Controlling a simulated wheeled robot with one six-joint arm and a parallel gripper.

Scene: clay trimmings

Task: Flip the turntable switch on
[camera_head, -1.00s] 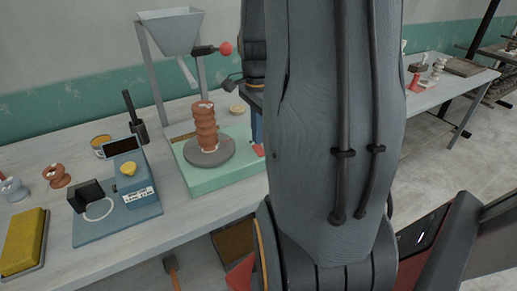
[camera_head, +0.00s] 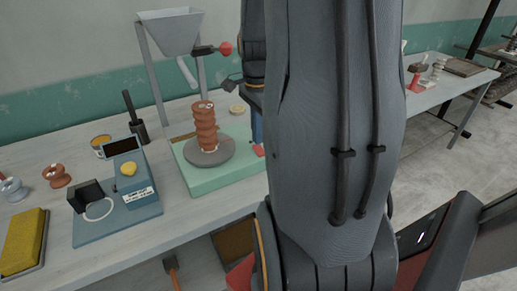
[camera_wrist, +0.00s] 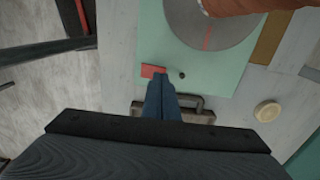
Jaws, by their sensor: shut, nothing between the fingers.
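The turntable is a pale green base (camera_head: 225,180) with a grey disc (camera_head: 208,153) and a ribbed brown clay piece (camera_head: 205,128) upright on it. Its red switch (camera_head: 258,150) is at the base's right edge; in the wrist view the switch (camera_wrist: 151,71) lies near the base's edge. My gripper (camera_wrist: 161,78) has its blue fingers shut and empty, tips over or against the red switch. I cannot tell if they touch. In the head view a blue finger (camera_head: 257,127) shows just above the switch, partly hidden by my arm. The switch's position is unclear.
A blue device with a yellow knob (camera_head: 128,168) stands left of the turntable. A grey hopper (camera_head: 170,35) stands behind it. A yellow sponge (camera_head: 24,243) lies at the left. In the wrist view a round pale disc (camera_wrist: 267,111) and a grey handle (camera_wrist: 199,104) lie near my fingers.

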